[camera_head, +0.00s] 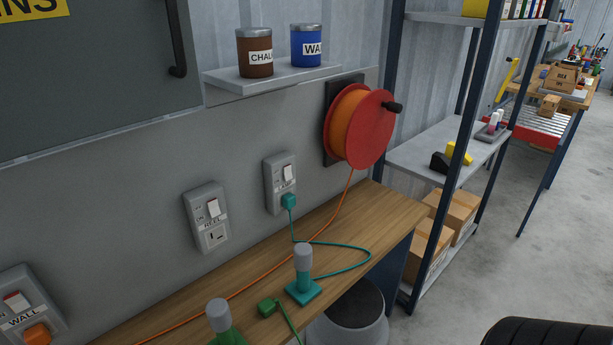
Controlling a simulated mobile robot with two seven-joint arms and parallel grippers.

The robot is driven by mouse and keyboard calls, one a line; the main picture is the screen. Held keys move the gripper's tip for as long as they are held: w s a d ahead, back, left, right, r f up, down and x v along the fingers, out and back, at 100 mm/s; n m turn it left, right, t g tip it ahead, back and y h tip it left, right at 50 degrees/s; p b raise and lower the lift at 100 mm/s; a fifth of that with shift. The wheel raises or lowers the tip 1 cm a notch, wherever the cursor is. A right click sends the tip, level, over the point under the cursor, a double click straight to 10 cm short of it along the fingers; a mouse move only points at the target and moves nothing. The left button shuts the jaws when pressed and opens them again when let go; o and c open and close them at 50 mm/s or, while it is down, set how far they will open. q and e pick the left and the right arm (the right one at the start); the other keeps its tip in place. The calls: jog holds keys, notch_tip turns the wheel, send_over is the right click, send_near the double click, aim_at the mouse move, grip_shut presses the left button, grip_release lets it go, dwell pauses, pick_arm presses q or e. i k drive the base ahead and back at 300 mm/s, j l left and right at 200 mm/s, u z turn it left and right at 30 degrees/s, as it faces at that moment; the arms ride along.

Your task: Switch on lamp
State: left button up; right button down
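A teal lamp-like object (303,287) with a square base and a grey top stands upright on the bench. Its teal cord runs to a teal plug (289,201) in the right wall socket (272,188), which has a white rocker switch (288,172). A green object (224,338) with a similar grey top is cut off at the bottom edge. A green plug (268,307) on a green cord lies loose on the bench. The middle socket (199,206), labelled like REEL, has a white switch (213,208) and no plug. Neither gripper is in view.
The left socket (52,306), labelled WALL, has a red-marked switch (16,302) and an orange plug (38,335). An orange cable reel (362,125) hangs above the wooden bench (377,211). A grey bin (350,320), shelving (420,152) and a tyre (560,332) stand nearby.

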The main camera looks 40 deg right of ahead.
aim_at(286, 170)
jog(key=l, duration=0.85)
jog(key=k+l, duration=0.1)
jog(key=l, duration=0.7)
